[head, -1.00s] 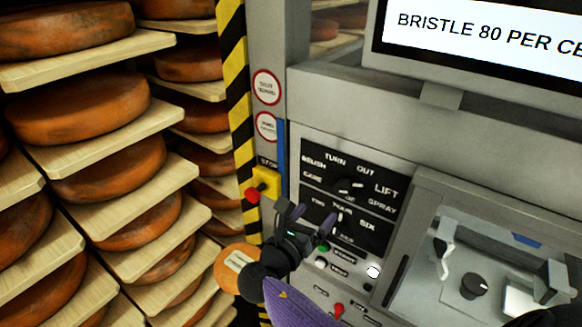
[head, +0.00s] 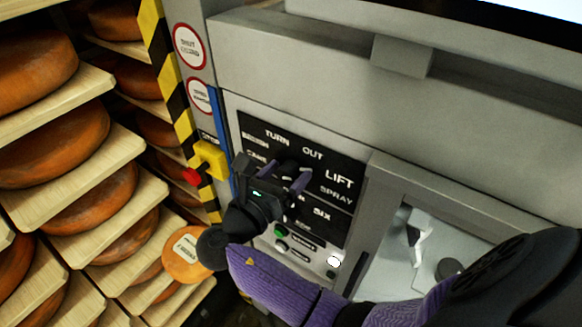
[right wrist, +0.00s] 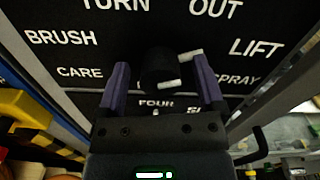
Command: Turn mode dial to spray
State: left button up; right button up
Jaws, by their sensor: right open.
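The mode dial (right wrist: 158,68) is a black knob on a black panel, ringed by the words TURN, OUT, LIFT, SPRAY, CARE and BRUSH. In the right wrist view, one white mark shows at its upper right and another at its lower right; I cannot tell surely which word it points to. My right gripper (right wrist: 160,72) is open, with a purple finger on each side of the dial and gaps visible. In the head view my right gripper (head: 272,176) is in front of the panel and hides most of the dial. My left gripper is not in view.
A lower black panel area shows FOUR and SIX (head: 321,212). A red-tipped yellow stop switch (head: 209,160) is at the left, beside shelves of cheese wheels (head: 52,145). A recessed bay (head: 385,275) opens at the right.

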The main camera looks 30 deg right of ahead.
jog(key=shift+s+a, duration=0.1)
jog(key=shift+a, duration=0.05)
jog(key=shift+c, duration=0.7)
grip_shut()
jog(key=m, duration=0.4)
jog(key=shift+m+p, duration=0.35)
jog(key=shift+m, duration=0.05)
jog(key=shift+m+b, duration=0.3)
jog(key=shift+m, duration=1.7)
